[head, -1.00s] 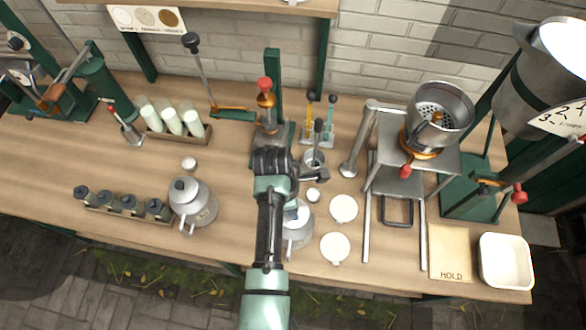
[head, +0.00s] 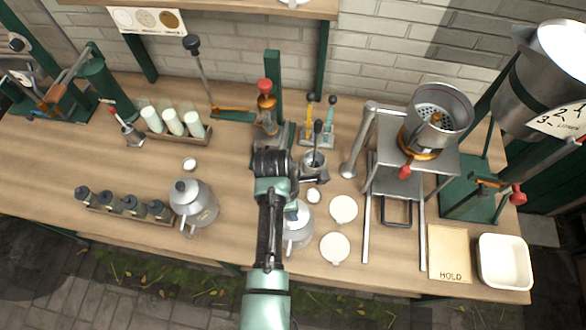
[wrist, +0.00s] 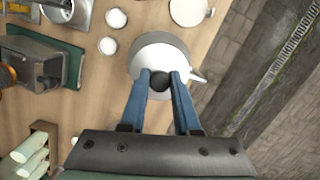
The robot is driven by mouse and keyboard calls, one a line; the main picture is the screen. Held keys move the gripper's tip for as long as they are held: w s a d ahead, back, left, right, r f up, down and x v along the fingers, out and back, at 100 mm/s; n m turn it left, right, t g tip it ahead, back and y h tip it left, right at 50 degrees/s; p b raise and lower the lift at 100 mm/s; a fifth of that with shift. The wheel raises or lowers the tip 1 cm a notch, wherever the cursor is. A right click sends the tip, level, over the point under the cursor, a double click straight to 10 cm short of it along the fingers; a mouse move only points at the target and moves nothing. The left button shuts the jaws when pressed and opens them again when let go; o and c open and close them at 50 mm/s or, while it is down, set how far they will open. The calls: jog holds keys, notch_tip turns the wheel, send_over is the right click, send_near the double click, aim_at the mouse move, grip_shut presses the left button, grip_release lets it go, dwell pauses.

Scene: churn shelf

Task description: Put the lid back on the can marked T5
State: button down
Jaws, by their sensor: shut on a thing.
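In the wrist view, my gripper (wrist: 160,77) is shut on the dark round knob of a pale grey lid (wrist: 158,48). The lid is over a grey can with a spout (wrist: 198,77); from above I cannot tell whether it is fully seated.
Two white discs (head: 343,208) (head: 334,247) lie right of the can, with a small white pot (head: 313,195) close by. A mortar (head: 314,162) and a red-knobbed stand (head: 266,100) are behind. A HOLD board (head: 449,250) and white tray (head: 505,260) are at the right.

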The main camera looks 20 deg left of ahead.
dwell(0.9)
jog(key=shift+c, duration=0.4)
grip_release()
notch_tip(320, 180, up, 3)
jog(key=p, duration=0.3)
jog(key=shift+f, duration=0.2)
jog(key=shift+r+p, duration=0.35)
jog(key=shift+r, duration=1.8)
grip_shut()
